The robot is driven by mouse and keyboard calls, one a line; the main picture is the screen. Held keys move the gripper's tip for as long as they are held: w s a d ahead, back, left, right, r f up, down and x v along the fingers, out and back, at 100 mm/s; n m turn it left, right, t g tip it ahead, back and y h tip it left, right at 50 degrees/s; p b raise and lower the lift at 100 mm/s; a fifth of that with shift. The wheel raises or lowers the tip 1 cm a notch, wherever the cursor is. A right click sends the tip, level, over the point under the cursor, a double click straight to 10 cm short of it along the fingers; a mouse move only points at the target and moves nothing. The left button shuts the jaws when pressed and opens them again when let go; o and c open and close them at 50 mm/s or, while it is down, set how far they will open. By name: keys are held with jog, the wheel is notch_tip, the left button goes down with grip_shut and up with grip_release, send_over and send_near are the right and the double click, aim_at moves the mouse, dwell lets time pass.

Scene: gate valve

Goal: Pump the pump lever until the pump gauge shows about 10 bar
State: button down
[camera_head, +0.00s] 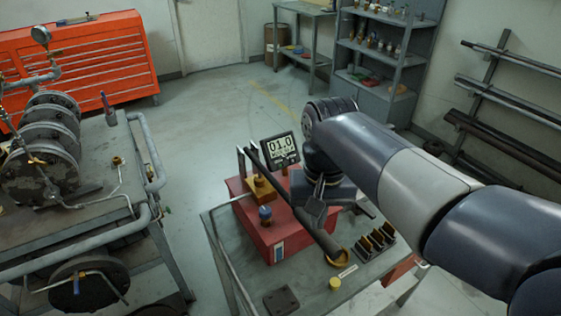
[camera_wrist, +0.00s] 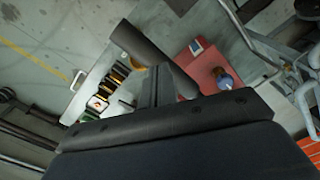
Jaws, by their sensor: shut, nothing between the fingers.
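The pump is a red box (camera_head: 268,238) on a small grey cart. Its digital gauge (camera_head: 281,150) reads 01.0. The dark pump lever (camera_head: 327,241) runs slantwise over the box, its thicker grip end toward the front right. My gripper (camera_head: 311,213) is shut and empty, right at the lever, above the box. In the wrist view my closed fingers (camera_wrist: 160,88) are close beside the thick lever grip (camera_wrist: 142,48), with the red pump (camera_wrist: 208,66) to the right. I cannot tell whether the fingers touch the lever.
The cart top (camera_head: 305,296) also holds a row of dark blocks (camera_head: 376,243), a yellow cap (camera_head: 335,284) and a dark plate (camera_head: 281,300). A bench with flanged piping (camera_head: 50,150) stands to the left. Open floor (camera_head: 200,160) lies between and behind.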

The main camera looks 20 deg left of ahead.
aim_at(316, 232)
notch_tip(316, 232, down, 6)
jog(key=b, duration=0.3)
jog(key=shift+f, duration=0.25)
notch_tip(316, 232, up, 13)
jog(key=p, duration=1.1)
jog(key=shift+f+p, duration=0.15)
jog(key=shift+p, duration=0.15)
jog(key=shift+f, duration=0.1)
jog(key=shift+f+b, duration=3.6)
jog(key=shift+f, duration=1.75)
jog(key=shift+r, duration=0.25)
